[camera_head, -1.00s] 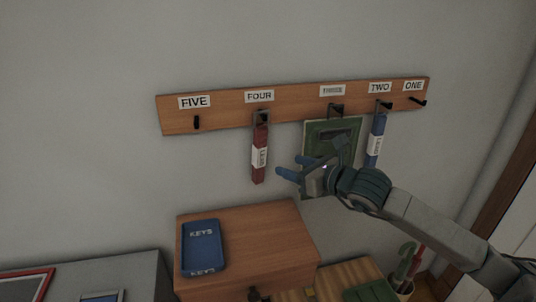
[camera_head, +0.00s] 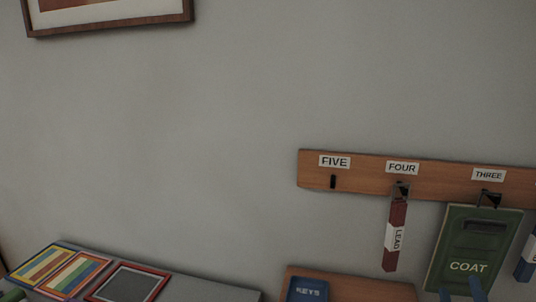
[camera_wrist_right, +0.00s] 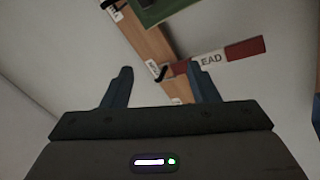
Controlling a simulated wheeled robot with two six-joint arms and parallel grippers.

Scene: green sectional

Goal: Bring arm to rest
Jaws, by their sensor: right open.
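My right gripper shows at the bottom right of the head view (camera_head: 460,292), only its blue fingertips in sight, in front of the lower part of the green coat panel (camera_head: 468,245). In the right wrist view my right gripper (camera_wrist_right: 160,88) is open, with nothing between its two blue fingers. The red lead strip (camera_head: 396,236) hangs from hook four; in the wrist view the lead (camera_wrist_right: 225,57) shows beyond the right finger. My left gripper is not in view.
A wooden hook board (camera_head: 360,172) runs along the wall, with hook five (camera_head: 333,182) empty. A blue item (camera_head: 527,262) is cut off at the right edge. Below are a blue keys tray (camera_head: 307,289) and several colourful frames (camera_head: 75,273) on a grey top.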

